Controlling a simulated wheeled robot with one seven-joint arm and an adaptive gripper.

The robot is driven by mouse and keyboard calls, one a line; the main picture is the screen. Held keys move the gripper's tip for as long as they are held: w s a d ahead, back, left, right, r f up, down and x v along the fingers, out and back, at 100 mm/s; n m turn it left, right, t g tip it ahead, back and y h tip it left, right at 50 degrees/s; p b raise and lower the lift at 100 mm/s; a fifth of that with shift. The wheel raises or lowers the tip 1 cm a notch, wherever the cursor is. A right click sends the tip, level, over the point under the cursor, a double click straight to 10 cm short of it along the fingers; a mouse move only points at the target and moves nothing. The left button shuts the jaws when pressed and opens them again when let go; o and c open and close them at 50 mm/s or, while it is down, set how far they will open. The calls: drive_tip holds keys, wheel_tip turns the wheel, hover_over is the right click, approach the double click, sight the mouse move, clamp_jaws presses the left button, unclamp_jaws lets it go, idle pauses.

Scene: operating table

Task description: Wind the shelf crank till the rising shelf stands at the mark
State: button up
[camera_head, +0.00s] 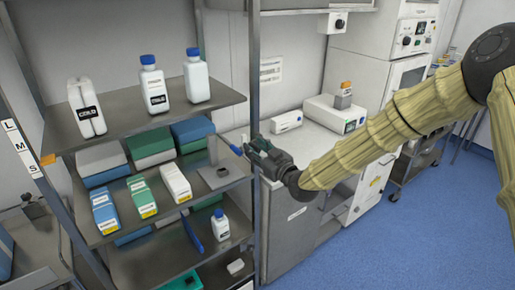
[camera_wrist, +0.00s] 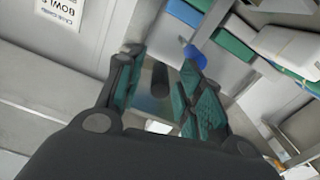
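The shelf unit's upper grey shelf (camera_head: 150,118) carries white bottles and has an orange tab (camera_head: 48,160) at its front left corner. A white strip with letters L, M and S (camera_head: 20,148) is on the left post. The tab appears nearest the S, though the angle makes this uncertain. My gripper (camera_head: 250,149) is at the right post. A small blue piece, perhaps the crank's grip (camera_head: 236,149), is just beyond its fingertips; it also shows in the wrist view (camera_wrist: 195,57). The fingers are apart, with a dark peg (camera_wrist: 160,78) visible between them. I see no closed hold.
Several coloured boxes (camera_head: 145,196) fill the middle shelf, beside a grey block with a dark top (camera_head: 221,173). A blue strip-like item (camera_head: 193,235) and a small bottle (camera_head: 220,225) are lower. A white counter (camera_head: 310,150) stands behind my arm.

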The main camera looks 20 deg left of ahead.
clamp_jaws()
idle(0.4)
drive_tip(key=m+b, duration=0.1)
drive_tip(key=r+m+b, duration=0.1)
drive_tip(key=m, duration=0.1)
drive_tip(key=m+b, duration=0.1)
drive_tip(key=r+m+b, duration=0.1)
drive_tip(key=m, duration=0.1)
drive_tip(key=m+b, duration=0.1)
drive_tip(key=shift+w+d+r+m, duration=0.2)
drive_tip(key=shift+r+m, duration=0.1)
drive_tip(key=shift+r, duration=0.05)
drive_tip(key=shift+w+d+r+m+b, duration=0.35)
drive_tip(key=shift+m+b, duration=0.35)
drive_tip(key=shift+m, duration=0.6)
drive_tip(key=shift+w+d+r+m+b, duration=0.1)
drive_tip(key=shift+w+r+m+b, duration=0.25)
drive_tip(key=shift+m+b, duration=0.65)
drive_tip(key=shift+w+d+r+m+b, duration=0.25)
drive_tip(key=shift+r+m+b, duration=0.2)
drive_tip(key=shift+m, duration=1.15)
